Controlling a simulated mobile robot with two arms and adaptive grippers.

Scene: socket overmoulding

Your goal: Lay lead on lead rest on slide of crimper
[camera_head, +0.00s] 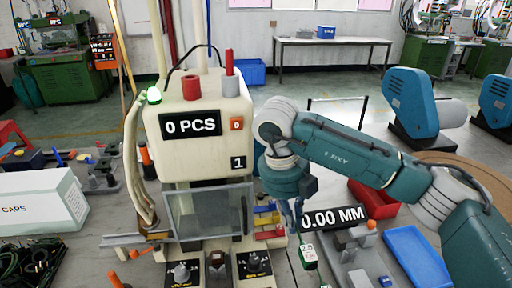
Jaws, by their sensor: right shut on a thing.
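The crimper (200,125) is a cream machine with a "0 PCS" display, a "1" plate and a clear guard at its front. My right gripper (294,222) is just right of the guard, pointing down, and is shut on a thin lead. The lead shows below the fingers with a green and white tag (308,254) on it; its ends are hard to make out. I cannot clearly pick out the slide or its lead rest at this size. My left gripper is not in view.
A "0.00 MM" display (333,218) stands right of my right gripper. A blue tray (416,258) and a red bin (373,200) are farther right. A white "CAPS" box (40,212) is at the left. Black cables (30,262) lie at the front left.

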